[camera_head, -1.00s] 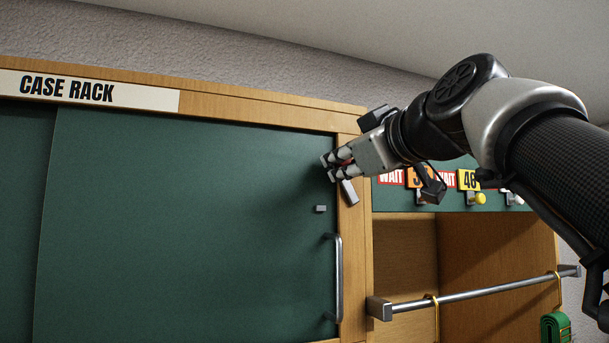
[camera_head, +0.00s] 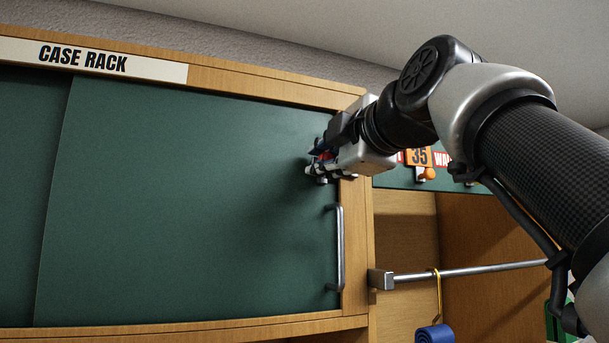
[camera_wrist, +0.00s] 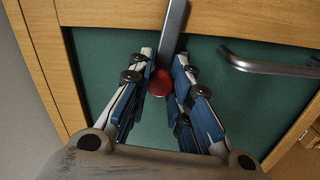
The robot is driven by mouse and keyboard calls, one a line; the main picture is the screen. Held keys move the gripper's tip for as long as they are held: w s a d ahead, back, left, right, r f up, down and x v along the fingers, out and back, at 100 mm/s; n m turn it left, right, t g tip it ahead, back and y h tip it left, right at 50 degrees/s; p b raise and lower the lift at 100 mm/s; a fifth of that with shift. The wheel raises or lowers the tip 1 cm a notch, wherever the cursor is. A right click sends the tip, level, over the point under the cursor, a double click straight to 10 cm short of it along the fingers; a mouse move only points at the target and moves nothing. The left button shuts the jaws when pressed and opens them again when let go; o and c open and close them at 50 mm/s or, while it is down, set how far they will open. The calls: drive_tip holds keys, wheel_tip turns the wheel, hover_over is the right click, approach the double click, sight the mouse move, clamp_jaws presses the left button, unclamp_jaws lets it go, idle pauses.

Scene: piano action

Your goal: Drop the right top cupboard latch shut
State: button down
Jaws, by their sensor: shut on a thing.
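The latch is a grey bar (camera_wrist: 173,30) with a round red knob (camera_wrist: 159,84) at its end. In the wrist view the bar runs from the wooden frame onto the green door (camera_head: 190,190). My gripper (camera_head: 318,163) is shut on the latch at its knob end; both fingers flank it in the wrist view (camera_wrist: 160,85). In the head view my gripper covers most of the latch. A small grey catch (camera_head: 321,181) shows just below the fingertips. Whether the bar rests in it is hidden.
A vertical metal handle (camera_head: 339,247) stands on the door below my gripper. A metal rail (camera_head: 465,271) with a yellow hook (camera_head: 437,300) sticks out at the lower right. An orange tag marked 35 (camera_head: 419,157) hangs behind my arm.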

drive_tip(key=shift+f+n+b, duration=0.55)
drive_tip(key=shift+f+n, duration=0.05)
drive_tip(key=shift+n, duration=0.3)
drive_tip(key=c, duration=1.4)
unclamp_jaws()
drive_tip(key=v, duration=1.2)
